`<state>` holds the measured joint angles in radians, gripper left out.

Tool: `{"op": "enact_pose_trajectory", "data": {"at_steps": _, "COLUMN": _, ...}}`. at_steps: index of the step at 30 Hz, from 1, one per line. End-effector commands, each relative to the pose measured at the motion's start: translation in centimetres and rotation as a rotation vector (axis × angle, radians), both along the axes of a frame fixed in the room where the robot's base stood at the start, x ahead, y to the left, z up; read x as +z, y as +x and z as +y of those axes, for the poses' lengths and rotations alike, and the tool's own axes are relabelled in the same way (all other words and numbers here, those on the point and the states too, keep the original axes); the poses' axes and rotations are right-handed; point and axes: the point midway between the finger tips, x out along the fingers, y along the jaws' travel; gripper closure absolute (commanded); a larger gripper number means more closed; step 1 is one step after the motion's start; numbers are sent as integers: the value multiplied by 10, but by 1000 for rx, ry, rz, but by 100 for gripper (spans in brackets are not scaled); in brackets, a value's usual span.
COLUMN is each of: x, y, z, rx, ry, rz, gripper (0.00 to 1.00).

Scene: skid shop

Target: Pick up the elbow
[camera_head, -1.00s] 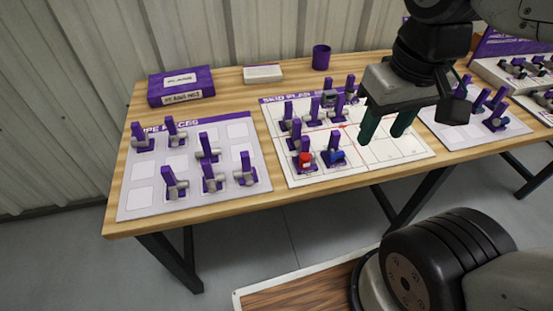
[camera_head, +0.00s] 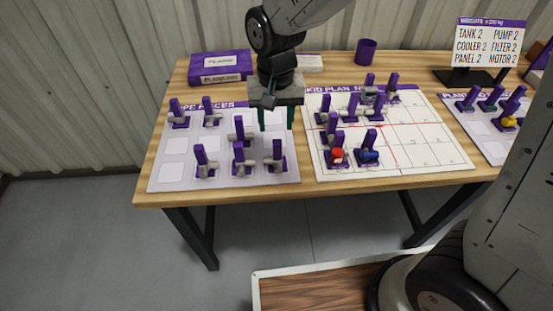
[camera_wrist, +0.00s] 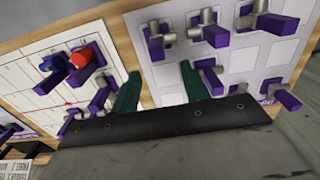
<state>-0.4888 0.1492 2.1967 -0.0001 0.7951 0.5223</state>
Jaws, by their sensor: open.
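The pipe pieces sheet (camera_head: 165,182) lies on the left of the table and holds several grey pipe fittings with purple upright handles. One fitting (camera_head: 205,163) at its front left looks bent like an elbow in the wrist view (camera_wrist: 262,16). Another fitting (camera_head: 240,133) stands mid-sheet and also shows in the wrist view (camera_wrist: 208,73). I cannot tell for sure which is the elbow. My gripper (camera_head: 276,119) has green fingers, points down, and is open and empty above the sheet's right side. In the wrist view its fingers (camera_wrist: 160,88) have no fitting between them.
The skid plan board (camera_head: 430,150), right of the sheet, holds several fittings, including a red one (camera_head: 337,156) and a blue one (camera_head: 368,155). A purple box (camera_head: 220,68) and purple cup (camera_head: 366,51) stand behind. A weights sign (camera_head: 490,45) stands at back right.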

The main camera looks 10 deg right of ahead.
Motion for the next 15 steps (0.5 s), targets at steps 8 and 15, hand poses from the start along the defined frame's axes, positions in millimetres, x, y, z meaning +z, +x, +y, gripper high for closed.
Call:
{"op": "enact_pose_trajectory", "data": {"at_steps": 8, "x": -34, "y": -5, "z": -2, "rx": -1, "ry": -2, "rz": 3, "gripper": 55}}
{"op": "enact_pose_trajectory", "data": {"at_steps": 15, "x": -66, "y": -9, "z": -3, "rx": -1, "ry": -1, "rz": 3, "gripper": 55}}
